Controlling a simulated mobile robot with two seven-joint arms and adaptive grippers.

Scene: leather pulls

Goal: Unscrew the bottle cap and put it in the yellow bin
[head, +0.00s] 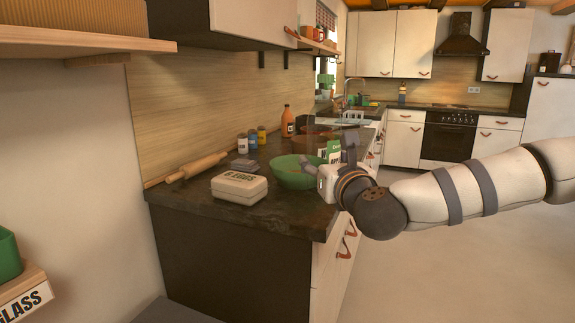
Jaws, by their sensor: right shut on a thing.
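An orange bottle (287,124) stands upright towards the back of the dark counter, against the wood backsplash. Its top looks narrow and closed. No yellow bin shows in this view. My right gripper (312,163) reaches in from the right to the right rim of a green bowl (291,178) on the counter. It is shut on the bowl's rim, as far as I can see; its wrist partly hides the fingers. My left gripper is not in view.
A white egg box (239,188), a rolling pin (196,167) and several small jars (252,139) are on the counter (255,220). A wooden shelf marked GLASS (26,303) holds a green container (8,255) at lower left. Floor at right is clear.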

